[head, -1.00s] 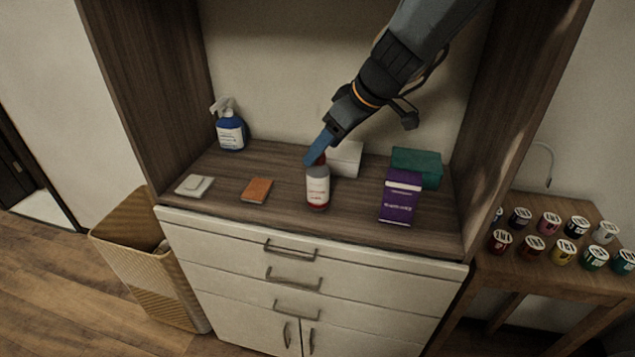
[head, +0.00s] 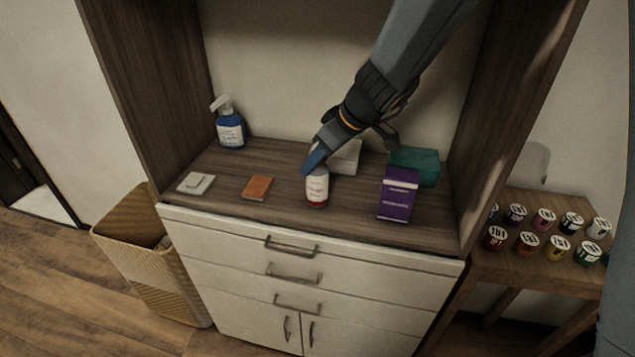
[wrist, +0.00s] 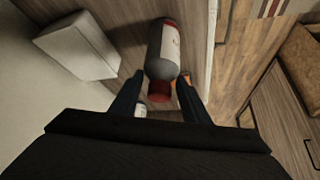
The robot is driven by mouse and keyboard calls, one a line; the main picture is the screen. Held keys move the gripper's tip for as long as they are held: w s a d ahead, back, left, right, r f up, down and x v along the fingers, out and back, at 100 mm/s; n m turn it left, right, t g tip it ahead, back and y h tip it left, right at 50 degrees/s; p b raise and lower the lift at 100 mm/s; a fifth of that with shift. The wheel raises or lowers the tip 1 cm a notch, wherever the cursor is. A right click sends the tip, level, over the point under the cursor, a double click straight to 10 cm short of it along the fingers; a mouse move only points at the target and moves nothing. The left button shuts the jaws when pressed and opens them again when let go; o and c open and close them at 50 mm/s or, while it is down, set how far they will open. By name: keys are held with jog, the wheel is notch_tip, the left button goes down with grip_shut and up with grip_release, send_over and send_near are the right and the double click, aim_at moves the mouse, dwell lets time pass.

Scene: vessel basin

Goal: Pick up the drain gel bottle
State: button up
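The drain gel bottle (head: 317,188), grey with a white label and a red base band, stands upright near the front middle of the wooden shelf; its label is too small to read. My gripper (head: 311,164) is at its top, and the blue fingers hide the cap in the head view. In the wrist view the bottle (wrist: 163,52) lies ahead, with its red cap (wrist: 159,91) between the two dark fingers. My gripper (wrist: 160,80) is open there, with a gap visible beside the cap.
A white box (head: 346,157) stands close behind the bottle. A purple box (head: 398,196) and a green box (head: 415,165) are to the right. An orange-brown block (head: 257,188), a pale block (head: 195,183) and a blue spray bottle (head: 230,130) are to the left.

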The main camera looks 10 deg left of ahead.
jog(key=c, duration=0.6)
jog(key=shift+c, duration=0.2)
jog(key=shift+r, duration=0.15)
